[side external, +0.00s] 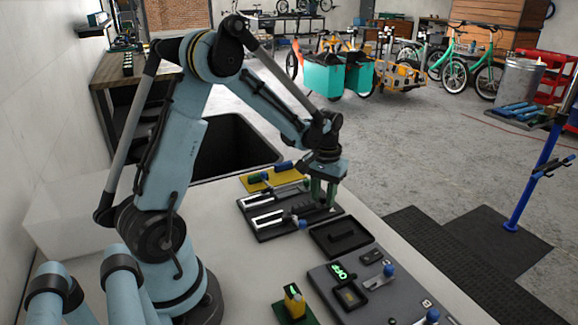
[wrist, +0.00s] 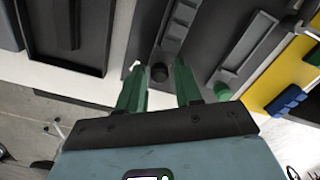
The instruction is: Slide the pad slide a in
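A dark plate (side external: 262,232) carries two long slides side by side. In the wrist view, one slide (wrist: 178,32) ends in a round black knob (wrist: 160,72), and the other (wrist: 250,50) ends in a green knob (wrist: 224,90). I cannot tell by a label which is pad slide a. My gripper (side external: 322,200) points down at the right end of the plate. In the wrist view, its green fingers (wrist: 158,66) are apart, with the black knob between their tips and visible gaps on both sides. Contact with the knob is not visible.
A yellow board (side external: 258,184) with a blue-handled part lies behind the plate. An empty black tray (side external: 340,236) sits in front of it, also seen in the wrist view (wrist: 95,62). A grey panel (side external: 385,300) with a lit green display is nearer the camera.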

